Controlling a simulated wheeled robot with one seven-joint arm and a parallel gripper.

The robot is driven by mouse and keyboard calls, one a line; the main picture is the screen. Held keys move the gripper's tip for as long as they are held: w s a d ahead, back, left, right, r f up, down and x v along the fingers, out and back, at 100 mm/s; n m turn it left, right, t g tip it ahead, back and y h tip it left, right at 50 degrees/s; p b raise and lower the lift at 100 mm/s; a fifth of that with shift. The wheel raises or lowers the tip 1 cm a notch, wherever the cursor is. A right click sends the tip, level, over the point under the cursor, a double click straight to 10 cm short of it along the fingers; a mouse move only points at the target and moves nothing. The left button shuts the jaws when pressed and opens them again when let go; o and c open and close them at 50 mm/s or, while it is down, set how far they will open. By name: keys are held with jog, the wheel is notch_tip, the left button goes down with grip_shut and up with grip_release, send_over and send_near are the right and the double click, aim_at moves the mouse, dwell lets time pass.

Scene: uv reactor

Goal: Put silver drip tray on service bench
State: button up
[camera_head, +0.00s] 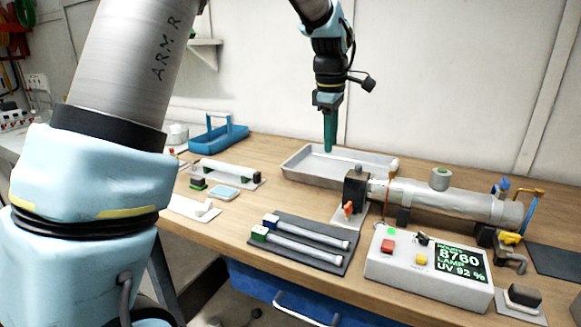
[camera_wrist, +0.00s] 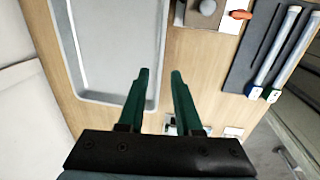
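The silver drip tray (camera_head: 300,177) is a shallow rectangular metal tray. It lies flat on the wooden bench (camera_head: 240,208), near the back wall and left of the steel reactor cylinder. In the wrist view the tray (camera_wrist: 105,45) fills the upper left, with bare wood (camera_wrist: 200,62) to its right. My gripper (camera_head: 330,148) points down at the tray's far side. In the wrist view its green fingers (camera_wrist: 160,72) are apart with nothing held, one finger over the tray's side and the other beyond its rim. Their height above the rim is unclear.
The reactor cylinder (camera_head: 450,200) stands right of the tray. A control box (camera_head: 425,270) with a lit display and a dark mat (camera_head: 300,243) with two tubes are in front. A blue caddy (camera_head: 217,137) stands at the back left. Small parts lie at left.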

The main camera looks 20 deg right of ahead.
jog(key=s+a+f+m, duration=0.1)
jog(key=a+f+m, duration=0.1)
jog(key=a, duration=0.7)
jog(key=s+a+f+m, duration=0.1)
jog(key=a+f+m, duration=0.1)
jog(key=a, duration=0.8)
jog(key=s+a+f+m, duration=0.1)
jog(key=a+f+m, duration=0.2)
jog(key=a, duration=0.6)
jog(key=shift+s+a+f+y, duration=0.25)
jog(key=shift+s+f+y, duration=0.05)
jog(key=shift+f+y, duration=0.15)
jog(key=s+a+f+m, duration=0.3)
jog(key=s+a, duration=0.4)
jog(key=shift+a+m, duration=0.3)
jog(key=shift+a, duration=0.05)
jog(key=shift+w+f, duration=0.1)
